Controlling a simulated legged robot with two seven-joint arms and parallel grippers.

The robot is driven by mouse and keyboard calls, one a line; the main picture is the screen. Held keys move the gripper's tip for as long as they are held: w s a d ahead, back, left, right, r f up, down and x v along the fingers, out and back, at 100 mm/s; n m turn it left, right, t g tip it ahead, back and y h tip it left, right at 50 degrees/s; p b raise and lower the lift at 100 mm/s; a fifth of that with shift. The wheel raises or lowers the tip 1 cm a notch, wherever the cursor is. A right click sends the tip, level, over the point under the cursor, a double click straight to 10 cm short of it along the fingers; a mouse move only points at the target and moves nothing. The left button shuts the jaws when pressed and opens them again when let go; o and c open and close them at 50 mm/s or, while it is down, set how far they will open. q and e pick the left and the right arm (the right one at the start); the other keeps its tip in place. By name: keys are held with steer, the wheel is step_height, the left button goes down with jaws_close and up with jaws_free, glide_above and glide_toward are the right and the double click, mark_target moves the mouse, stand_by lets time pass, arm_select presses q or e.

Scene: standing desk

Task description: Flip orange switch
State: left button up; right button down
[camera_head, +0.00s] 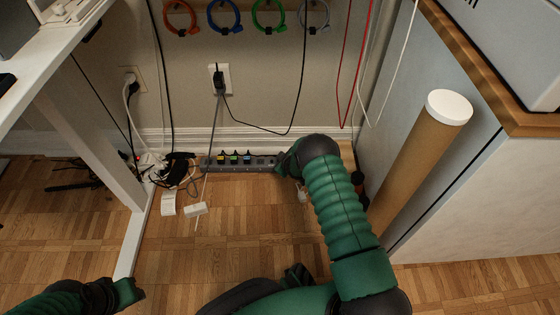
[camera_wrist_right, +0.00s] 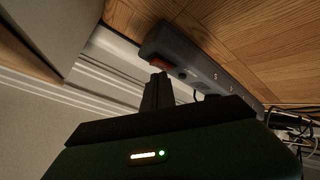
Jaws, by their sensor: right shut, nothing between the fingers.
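The grey power strip (camera_head: 240,163) lies on the floor along the baseboard, with several plugs in it. It also shows in the right wrist view (camera_wrist_right: 202,62), where the orange switch (camera_wrist_right: 160,63) is at its near end. My right gripper (camera_wrist_right: 158,78) is shut and empty, with its fingertips right at the switch; I cannot tell if they touch it. In the head view my right gripper (camera_head: 287,163) is at the strip's right end and hides the switch. My left gripper (camera_head: 132,290) is at the lower left, away from the strip; its fingers are unclear.
A cardboard tube (camera_head: 420,150) with a white cap leans by the cabinet (camera_head: 460,165) on the right. Tangled cables (camera_head: 172,170) lie left of the strip, near the white desk leg (camera_head: 95,150). A wall outlet (camera_head: 220,79) holds a black plug. The wooden floor in front is mostly clear.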

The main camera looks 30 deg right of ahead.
steer(key=shift+r+p, duration=0.6)
steer(key=shift+r, duration=0.15)
steer(key=r+p, duration=0.4)
steer(key=r, duration=0.1)
steer(key=shift+s+d, duration=0.2)
steer(key=shift+d, duration=0.1)
